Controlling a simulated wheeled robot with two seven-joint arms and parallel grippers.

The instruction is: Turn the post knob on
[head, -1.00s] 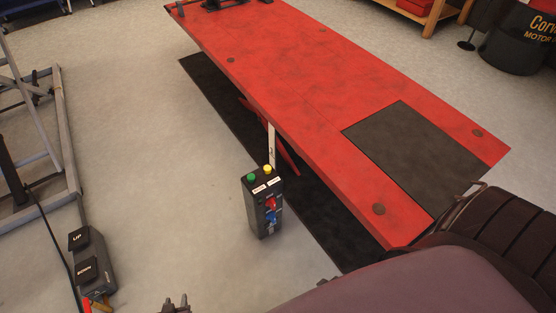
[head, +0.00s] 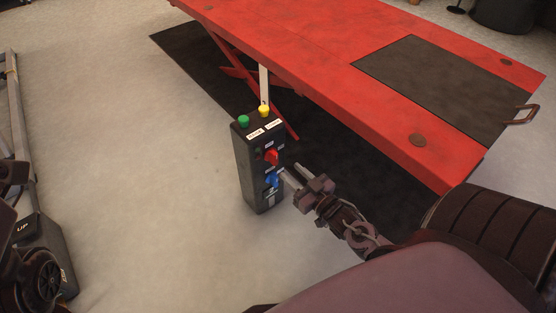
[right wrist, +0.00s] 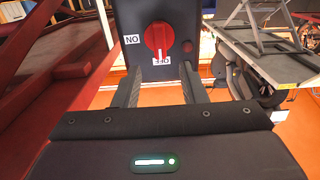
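A dark control post (head: 252,178) stands upright beside the red lift, with a red knob (head: 271,157) above a blue knob (head: 272,180) on its face. In the right wrist view the red knob (right wrist: 159,38) lies straight ahead, its white mark pointing down at the upside-down OFF label (right wrist: 162,60). The ON label (right wrist: 132,39), also upside down, is left of it. My right gripper (head: 288,174) is at the right of the post; in the wrist view its fingers (right wrist: 160,80) are apart and empty, short of the red knob. My left arm shows partly at the left edge; its fingers are unclear.
Green (head: 244,120) and yellow (head: 264,111) buttons top the post. The red lift table (head: 330,60) stands close behind and to the right, over a black mat (head: 190,60). A dark pedal box marked UP (head: 25,228) is at the left. Floor left of the post is clear.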

